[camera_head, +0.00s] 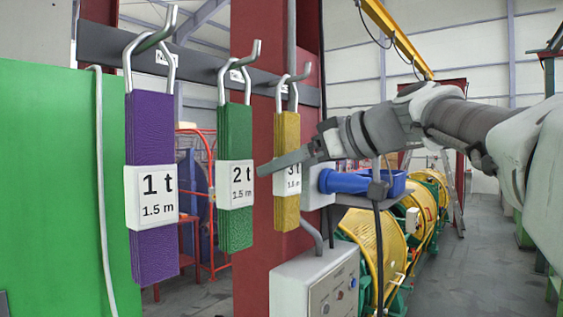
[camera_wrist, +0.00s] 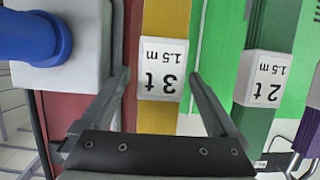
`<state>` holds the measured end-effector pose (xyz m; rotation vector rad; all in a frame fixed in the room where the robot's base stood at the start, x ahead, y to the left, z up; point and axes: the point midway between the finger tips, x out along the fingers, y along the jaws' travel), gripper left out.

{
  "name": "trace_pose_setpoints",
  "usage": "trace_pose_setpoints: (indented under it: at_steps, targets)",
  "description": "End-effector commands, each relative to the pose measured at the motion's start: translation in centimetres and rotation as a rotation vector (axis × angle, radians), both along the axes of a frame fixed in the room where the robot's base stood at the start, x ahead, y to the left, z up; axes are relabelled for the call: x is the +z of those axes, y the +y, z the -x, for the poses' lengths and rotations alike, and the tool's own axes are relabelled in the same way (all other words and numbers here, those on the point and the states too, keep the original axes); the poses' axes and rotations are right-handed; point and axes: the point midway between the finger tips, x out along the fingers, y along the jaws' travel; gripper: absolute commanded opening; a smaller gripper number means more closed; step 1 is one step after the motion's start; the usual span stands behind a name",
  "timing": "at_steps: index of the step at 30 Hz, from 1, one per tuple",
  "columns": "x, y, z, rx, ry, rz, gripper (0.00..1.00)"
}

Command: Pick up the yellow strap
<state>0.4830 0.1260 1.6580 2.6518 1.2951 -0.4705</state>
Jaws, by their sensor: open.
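The yellow strap (camera_head: 287,213) hangs by a metal loop from a hook, with a white label reading 3 t, 1.5 m. It also shows upside down in the wrist view (camera_wrist: 158,119). My gripper (camera_head: 264,169) is at label height and its finger crosses in front of part of the label. In the wrist view my gripper (camera_wrist: 159,77) is open, with one finger on each side of the label and gaps on both sides. I cannot tell how far the fingertips reach past the strap. The green 2 t strap (camera_head: 235,135) hangs close to the left.
A purple 1 t strap (camera_head: 152,240) hangs further left on the same dark rail (camera_head: 200,64). A grey box with a blue cylinder (camera_head: 345,182) stands just right of the yellow strap. A control box (camera_head: 316,285) is below.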

Motion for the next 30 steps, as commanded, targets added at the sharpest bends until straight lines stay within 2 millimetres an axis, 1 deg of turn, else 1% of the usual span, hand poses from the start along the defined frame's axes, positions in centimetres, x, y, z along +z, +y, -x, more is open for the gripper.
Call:
trace_pose_setpoints:
  at_steps: [7,8,9,14,15,17,21,23,24,30]
  targets:
    - [-0.13,0.20,-0.15,-0.001,0.000,0.000,0.95]
    - [-0.13,0.20,-0.15,-0.001,0.000,0.000,0.91]
    - [-0.13,0.19,-0.15,-0.001,0.000,0.000,0.84]
    - [-0.11,0.18,-0.13,-0.001,-0.001,-0.001,0.55]
    - [-0.10,0.19,-0.13,-0.001,-0.001,-0.001,0.48]
    - [-0.10,0.18,-0.13,-0.001,-0.001,-0.001,0.37]
    - [-0.09,0.19,-0.12,-0.001,-0.001,-0.001,0.12]
    - [-0.09,0.18,-0.11,-0.001,-0.001,-0.001,0.01]
    - [-0.09,0.18,-0.11,-0.001,-0.001,-0.001,0.00]
    - [0.03,0.19,-0.09,-0.001,-0.003,-0.002,0.00]
